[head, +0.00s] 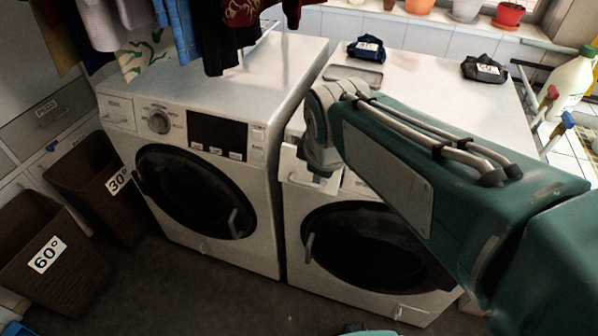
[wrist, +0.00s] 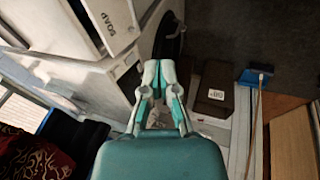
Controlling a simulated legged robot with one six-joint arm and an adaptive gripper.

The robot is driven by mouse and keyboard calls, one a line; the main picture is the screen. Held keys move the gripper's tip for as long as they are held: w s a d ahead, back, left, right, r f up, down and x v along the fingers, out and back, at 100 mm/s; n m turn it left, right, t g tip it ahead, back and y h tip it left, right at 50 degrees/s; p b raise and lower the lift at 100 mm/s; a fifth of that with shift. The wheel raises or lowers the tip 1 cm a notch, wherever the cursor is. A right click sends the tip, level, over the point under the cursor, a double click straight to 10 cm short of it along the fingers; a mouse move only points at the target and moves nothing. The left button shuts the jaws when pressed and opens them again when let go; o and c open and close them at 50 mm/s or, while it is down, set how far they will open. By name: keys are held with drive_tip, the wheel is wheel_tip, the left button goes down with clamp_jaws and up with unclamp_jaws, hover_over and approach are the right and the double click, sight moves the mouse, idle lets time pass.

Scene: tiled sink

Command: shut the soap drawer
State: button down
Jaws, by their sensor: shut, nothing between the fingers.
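The soap drawer (head: 303,172) is at the upper left of the right washing machine (head: 295,215), partly hidden by my arm in the head view. It appears pulled out from the machine front. Its white front, marked SOAP, shows at the upper left of the wrist view (wrist: 108,22), with a dark gap behind it. My gripper (wrist: 159,68) is shut and empty. In the wrist view its fingertips are to the right of and below the drawer front, with no contact visible. In the head view the fingers are hidden behind my wrist.
The left washing machine (head: 205,160) stands close beside the right one. Brown baskets marked 60° (head: 48,262) and 30° (head: 95,185) stand at the left. Clothes (head: 190,25) hang above.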

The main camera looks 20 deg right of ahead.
drive_tip(key=w+d+f+n+g, duration=0.1)
drive_tip(key=w+f+n, duration=0.3)
drive_tip(key=w+n, duration=0.6)
drive_tip(key=n+g+h, duration=0.1)
drive_tip(key=n, duration=0.7)
approach(298, 173)
drive_tip(key=x, duration=0.5)
drive_tip(key=s+x, duration=0.1)
drive_tip(key=x, duration=0.1)
drive_tip(key=shift+a+f, duration=0.1)
drive_tip(key=shift+f, duration=0.4)
